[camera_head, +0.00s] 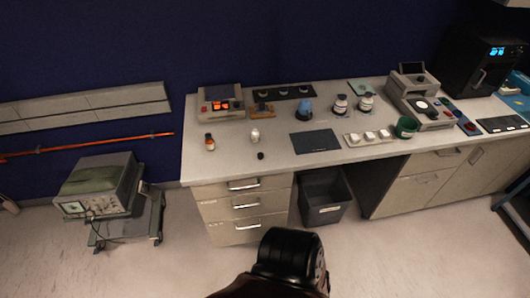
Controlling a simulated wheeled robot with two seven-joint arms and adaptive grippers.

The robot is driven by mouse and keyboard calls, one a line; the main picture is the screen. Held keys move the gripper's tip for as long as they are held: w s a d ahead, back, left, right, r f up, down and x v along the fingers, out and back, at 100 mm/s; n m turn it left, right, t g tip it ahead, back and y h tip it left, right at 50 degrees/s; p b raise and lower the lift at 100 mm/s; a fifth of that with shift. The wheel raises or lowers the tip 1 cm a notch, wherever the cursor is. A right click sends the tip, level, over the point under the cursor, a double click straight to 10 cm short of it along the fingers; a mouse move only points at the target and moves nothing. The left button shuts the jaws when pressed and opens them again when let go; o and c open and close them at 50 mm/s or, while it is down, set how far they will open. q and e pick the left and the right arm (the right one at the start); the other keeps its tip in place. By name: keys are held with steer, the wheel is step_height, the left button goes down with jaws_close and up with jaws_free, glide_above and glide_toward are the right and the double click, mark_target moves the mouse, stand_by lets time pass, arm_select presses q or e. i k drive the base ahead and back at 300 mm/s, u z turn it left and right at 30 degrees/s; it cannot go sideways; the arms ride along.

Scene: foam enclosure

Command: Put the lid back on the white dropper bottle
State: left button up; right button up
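A small white bottle (255,136), apparently the dropper bottle, stands upright near the left front of the bench top (227,163). A small black piece (260,156), apparently its lid, lies on the bench in front of the bottle and apart from it. The bottle's opening is too small to make out. Neither of my grippers shows in the head view. A dark rounded part of my own body is at the bottom middle, below the bench.
A small orange-brown bottle (209,142) stands left of the white one. A dark mat (315,141) lies to the right. Behind are a device with orange lights (221,104) and a black tray (284,92). A grey bin (324,197) stands beneath the bench.

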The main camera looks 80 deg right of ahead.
mark_target(255, 134)
steer(key=z, duration=0.8)
steer(key=i, duration=0.85)
steer(key=z, duration=1.3)
steer(key=i, duration=0.35)
steer(key=z, duration=0.2)
